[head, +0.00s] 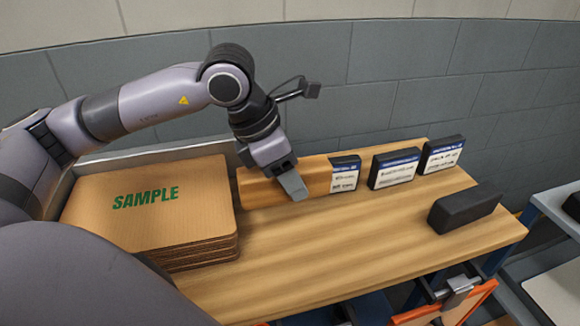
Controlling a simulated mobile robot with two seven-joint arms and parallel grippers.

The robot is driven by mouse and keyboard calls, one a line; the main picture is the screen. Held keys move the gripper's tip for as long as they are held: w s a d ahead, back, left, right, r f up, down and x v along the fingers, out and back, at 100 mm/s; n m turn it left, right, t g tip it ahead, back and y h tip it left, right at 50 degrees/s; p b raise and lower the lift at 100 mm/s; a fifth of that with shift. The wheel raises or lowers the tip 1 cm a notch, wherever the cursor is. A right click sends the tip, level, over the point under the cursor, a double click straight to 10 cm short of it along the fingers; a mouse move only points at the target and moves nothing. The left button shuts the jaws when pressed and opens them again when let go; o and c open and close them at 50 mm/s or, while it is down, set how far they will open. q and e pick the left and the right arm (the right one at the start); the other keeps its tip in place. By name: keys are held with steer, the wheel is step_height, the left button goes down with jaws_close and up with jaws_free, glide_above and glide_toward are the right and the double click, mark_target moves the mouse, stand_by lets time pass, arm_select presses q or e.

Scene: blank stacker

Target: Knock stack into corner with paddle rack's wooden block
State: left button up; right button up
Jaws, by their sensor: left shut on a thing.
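The stack of brown cardboard blanks (160,200) lies flat at the left of the wooden table (330,270), with green "SAMPLE" lettering on its top sheet. Its layered front edge looks slightly uneven. A pale metal rail (160,155) runs behind it; how the stack meets the corner is hard to see. My left gripper (290,183) is shut on a wooden block (258,188), just right of the stack. The block's left end is close to the stack's right edge; I cannot tell whether they touch. My right gripper is not in view.
Several dark boxes with white labels, such as this one (395,169), stand along the table's back edge. A black block (463,209) lies at the right. Orange paddles (450,308) hang below the front edge. The table's front middle is clear.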

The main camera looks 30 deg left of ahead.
arm_select(q)
step_height(320, 180, down, 6)
steer(key=b, duration=0.3)
steer(key=shift+f, duration=0.3)
steer(key=shift+f+b, duration=0.1)
steer(key=shift+b, duration=0.2)
steer(key=shift+s+a, duration=0.15)
steer(key=shift+s+a+b, duration=0.45)
steer(key=shift+s+a, duration=0.1)
steer(key=shift+s, duration=0.05)
steer(key=shift+w+d, duration=0.15)
steer(key=shift+d, duration=0.05)
